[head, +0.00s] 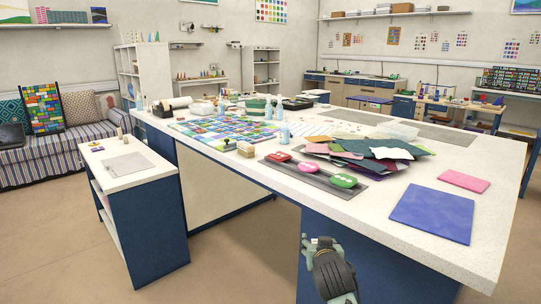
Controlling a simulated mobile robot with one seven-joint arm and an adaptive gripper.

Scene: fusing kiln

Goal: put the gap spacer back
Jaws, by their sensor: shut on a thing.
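My gripper (319,243) is at the bottom of the head view, in front of the large worktable (460,262) and beside its near edge. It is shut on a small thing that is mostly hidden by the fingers. I cannot tell its shape, or whether it is the gap spacer. I cannot pick out a gap spacer for certain anywhere else in view.
A grey strip (318,180) with red and green pieces lies near the table's front edge. A pile of coloured sheets (375,150), a blue sheet (432,212) and a pink sheet (463,181) lie right. A side cabinet (150,230) stands left; floor between is open.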

